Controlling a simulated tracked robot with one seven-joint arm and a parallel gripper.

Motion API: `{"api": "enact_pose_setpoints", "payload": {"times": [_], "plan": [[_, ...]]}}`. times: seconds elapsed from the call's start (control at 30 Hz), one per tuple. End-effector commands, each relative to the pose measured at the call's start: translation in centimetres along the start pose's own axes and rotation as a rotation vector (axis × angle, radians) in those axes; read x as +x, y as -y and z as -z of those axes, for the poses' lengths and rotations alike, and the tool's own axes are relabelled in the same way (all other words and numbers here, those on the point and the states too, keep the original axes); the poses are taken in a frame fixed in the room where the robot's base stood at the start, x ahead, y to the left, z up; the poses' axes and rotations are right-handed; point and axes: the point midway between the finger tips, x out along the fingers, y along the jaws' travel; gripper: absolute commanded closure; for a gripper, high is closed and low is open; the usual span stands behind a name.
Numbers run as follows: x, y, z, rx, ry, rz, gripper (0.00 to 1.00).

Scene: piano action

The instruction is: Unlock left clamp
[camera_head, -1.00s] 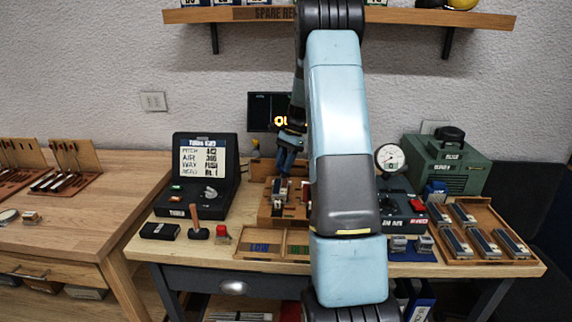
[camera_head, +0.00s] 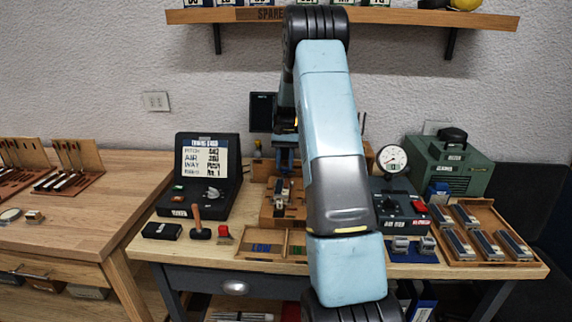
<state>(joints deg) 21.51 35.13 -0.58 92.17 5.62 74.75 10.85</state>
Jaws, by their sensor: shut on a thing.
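My gripper (camera_head: 285,165) is partly visible past my arm, with its blue fingers pointing down. It is at the back of the wooden fixture (camera_head: 268,213) in the middle of the bench. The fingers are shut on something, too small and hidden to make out. The fixture carries a small pale and metal assembly (camera_head: 283,192). The left clamp cannot be told apart at this size. My arm hides the right part of the fixture.
A black case (camera_head: 188,208) with a written card stands left. A hammer (camera_head: 198,222) and a wooden tray (camera_head: 297,240) lie in front. A dial gauge (camera_head: 392,158), green machine (camera_head: 455,165) and block tray (camera_head: 497,262) stand right. A shelf (camera_head: 400,16) hangs above.

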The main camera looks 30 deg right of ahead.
Motion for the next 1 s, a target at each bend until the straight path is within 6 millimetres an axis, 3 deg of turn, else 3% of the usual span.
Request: {"api": "enact_pose_setpoints", "payload": {"times": [0.6,0.63,0.87,1.0], "plan": [[0.15,-0.06,-0.07,-0.036,0.005,-0.017,0.94],[0.14,-0.06,-0.07,-0.036,0.004,-0.017,0.62],[0.10,-0.07,-0.02,-0.036,0.002,-0.016,0.40],[0.06,-0.06,0.00,-0.035,0.001,-0.016,0.38]]}}
